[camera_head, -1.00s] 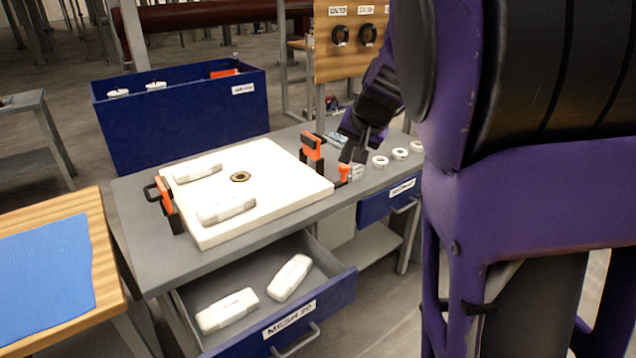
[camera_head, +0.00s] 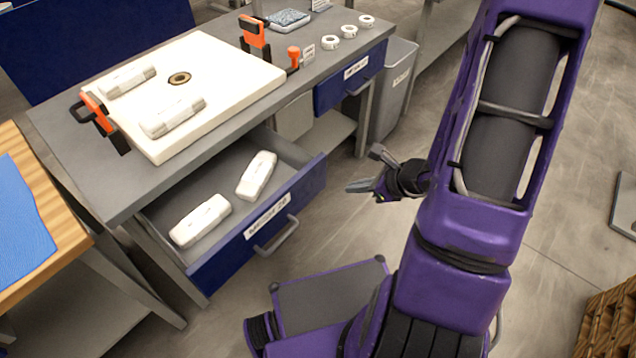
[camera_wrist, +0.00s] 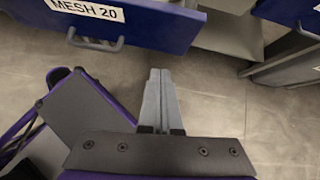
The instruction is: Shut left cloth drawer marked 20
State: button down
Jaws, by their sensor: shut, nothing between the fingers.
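The left cloth drawer (camera_head: 293,206) has a blue front and stands pulled out from under the grey bench. Two white wrapped rolls, one (camera_head: 201,221) at the left and one (camera_head: 257,175) at the right, lie inside it. Its label reads MESH 20 in the wrist view, where the drawer front (camera_wrist: 165,25) and its grey handle (camera_wrist: 88,42) show at the top left. My gripper (camera_head: 350,187) is shut and empty, out in front of the bench and to the right of the drawer front, apart from it. In the wrist view, my gripper's fingertips (camera_wrist: 160,73) lie together over bare floor.
The right blue drawer (camera_head: 335,88) is closed. On the bench (camera_head: 72,172), a white filter plate (camera_head: 222,98) carries two more wrapped rolls, between orange-handled clamps. A grey bin (camera_head: 396,88) stands right of the bench. The floor before the drawer is clear around my gripper.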

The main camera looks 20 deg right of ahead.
jog(key=m, duration=0.1)
jog(key=b, duration=0.2)
send_near(312, 185)
jog(key=s+f+x, duration=0.1)
jog(key=x, duration=0.4)
jog(key=shift+w+a+r, duration=0.15)
jog(key=shift+w+a, duration=0.15)
jog(key=shift+w, duration=0.25)
jog(key=shift+w, duration=0.15)
